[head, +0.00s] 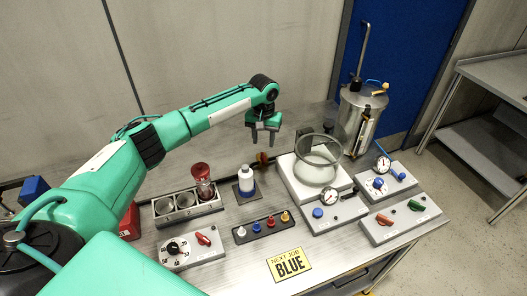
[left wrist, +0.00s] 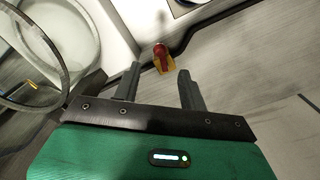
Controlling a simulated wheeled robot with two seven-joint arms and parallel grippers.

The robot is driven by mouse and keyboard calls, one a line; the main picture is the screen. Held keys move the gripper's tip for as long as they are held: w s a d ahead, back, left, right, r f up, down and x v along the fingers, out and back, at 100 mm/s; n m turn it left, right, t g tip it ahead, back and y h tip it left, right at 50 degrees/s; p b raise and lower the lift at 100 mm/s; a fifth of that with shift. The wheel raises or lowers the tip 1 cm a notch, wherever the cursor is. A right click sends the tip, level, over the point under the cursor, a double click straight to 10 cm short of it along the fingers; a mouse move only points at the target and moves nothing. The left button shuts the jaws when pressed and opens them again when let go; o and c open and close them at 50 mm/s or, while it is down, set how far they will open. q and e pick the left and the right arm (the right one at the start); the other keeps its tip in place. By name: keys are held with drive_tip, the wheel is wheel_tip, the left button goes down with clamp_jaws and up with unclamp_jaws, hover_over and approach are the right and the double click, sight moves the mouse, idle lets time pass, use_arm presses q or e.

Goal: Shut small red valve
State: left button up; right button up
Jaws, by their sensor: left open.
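The small red valve (head: 262,157) stands toward the back of the steel bench, left of the glass jar. In the left wrist view the red valve (left wrist: 161,52) shows a red handle on a yellow base, ahead of the fingertips. Its handle runs roughly up and down in that picture. My left gripper (head: 262,143) is just above and behind the valve in the head view, fingers pointing down. In the left wrist view the gripper (left wrist: 158,70) is open and empty, its fingers apart with the valve showing between and beyond them. I see no contact.
A glass jar (head: 318,160) on a white base stands right of the valve. A metal tank (head: 361,120) is at the back right.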

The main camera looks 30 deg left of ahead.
sight(263, 157)
use_arm(q)
wheel_tip(263, 157, down, 6)
drive_tip(key=shift+f+p, duration=0.15)
drive_tip(key=shift+p, duration=0.55)
drive_tip(key=shift+f, duration=0.85)
use_arm(e)
drive_tip(key=shift+w+a+r, duration=0.35)
drive_tip(key=shift+w+r, duration=0.05)
drive_tip(key=shift+r, duration=0.15)
drive_tip(key=shift+w+a+r, duration=0.3)
drive_tip(key=shift+w+r, duration=0.05)
drive_tip(key=shift+r, duration=0.2)
use_arm(q)
drive_tip(key=shift+c, duration=0.4)
clamp_jaws()
drive_tip(key=shift+w+d+r+n+p, duration=0.15)
drive_tip(key=shift+d+r+n+p, duration=0.15)
drive_tip(key=shift+n+p, duration=0.55)
drive_tip(key=shift+w+d+f+n+p, duration=0.25)
drive_tip(key=shift+n+p, duration=0.2)
drive_tip(key=shift+n, duration=0.3)
use_arm(e)
drive_tip(key=shift+d+r, duration=0.2)
drive_tip(key=shift+r, duration=0.4)
drive_tip(key=shift+d+r, duration=0.2)
drive_tip(key=shift+r, duration=0.35)
use_arm(q)
drive_tip(key=shift+a, duration=0.1)
use_arm(e)
drive_tip(key=shift+s, duration=0.1)
